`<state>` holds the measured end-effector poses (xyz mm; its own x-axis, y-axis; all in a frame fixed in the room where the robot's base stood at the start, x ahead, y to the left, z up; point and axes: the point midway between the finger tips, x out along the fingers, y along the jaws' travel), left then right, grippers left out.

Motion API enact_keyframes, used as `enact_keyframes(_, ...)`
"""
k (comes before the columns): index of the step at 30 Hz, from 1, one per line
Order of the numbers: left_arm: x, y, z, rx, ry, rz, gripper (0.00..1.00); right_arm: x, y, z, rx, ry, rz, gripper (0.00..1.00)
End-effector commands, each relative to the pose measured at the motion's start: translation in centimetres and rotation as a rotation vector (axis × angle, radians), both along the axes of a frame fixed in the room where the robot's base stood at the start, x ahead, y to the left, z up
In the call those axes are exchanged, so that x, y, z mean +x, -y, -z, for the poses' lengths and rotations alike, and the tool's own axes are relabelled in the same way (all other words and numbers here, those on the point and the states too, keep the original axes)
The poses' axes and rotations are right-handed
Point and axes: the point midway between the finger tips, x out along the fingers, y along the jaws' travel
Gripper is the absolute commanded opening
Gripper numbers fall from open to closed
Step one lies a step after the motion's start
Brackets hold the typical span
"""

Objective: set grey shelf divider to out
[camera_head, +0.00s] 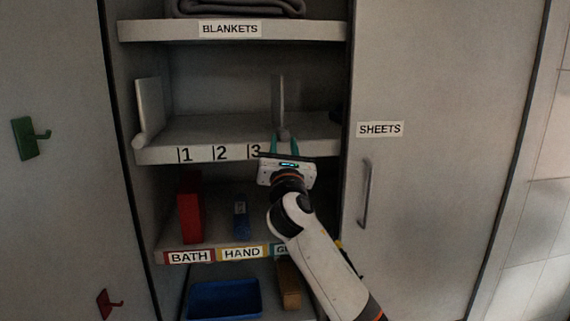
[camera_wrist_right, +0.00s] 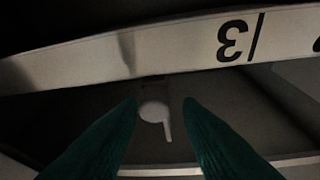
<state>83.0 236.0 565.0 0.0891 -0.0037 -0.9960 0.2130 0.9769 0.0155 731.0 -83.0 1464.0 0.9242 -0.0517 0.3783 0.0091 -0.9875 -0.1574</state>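The grey shelf divider (camera_head: 278,98) is a thin upright plate on the middle shelf, behind the right side of the number 3. A small rounded grey knob (camera_head: 284,134) shows at its lower front. My right gripper (camera_head: 285,143) reaches this spot from below, at the shelf's front edge. Its two teal fingers are open, one on each side of the knob. In the right wrist view the pale round knob with a short stem (camera_wrist_right: 154,112) lies between the fingertips, closer to the left one. Whether a finger touches it is unclear. My left gripper is out of view.
A paler upright panel (camera_head: 149,108) stands at the left end of the numbered shelf (camera_head: 190,138). The blankets shelf (camera_head: 310,30) is above. Below are a red block (camera_head: 190,207), a blue item (camera_head: 241,222) and a blue bin (camera_head: 224,299). The sheets door (camera_head: 440,120) is closed at right.

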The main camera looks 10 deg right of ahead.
Motion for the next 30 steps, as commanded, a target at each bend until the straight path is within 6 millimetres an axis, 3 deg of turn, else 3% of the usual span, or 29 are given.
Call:
enact_keyframes(15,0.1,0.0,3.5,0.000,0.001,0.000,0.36,-8.9,-0.5,4.0,-0.001,0.001,-0.004,0.32)
enact_keyframes(21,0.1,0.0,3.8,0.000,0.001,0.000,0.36,-10.2,-0.6,4.4,-0.002,-0.001,-0.002,0.32)
enact_keyframes(30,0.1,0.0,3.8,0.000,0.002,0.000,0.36,-10.3,-0.6,4.3,-0.001,-0.002,-0.002,0.32)
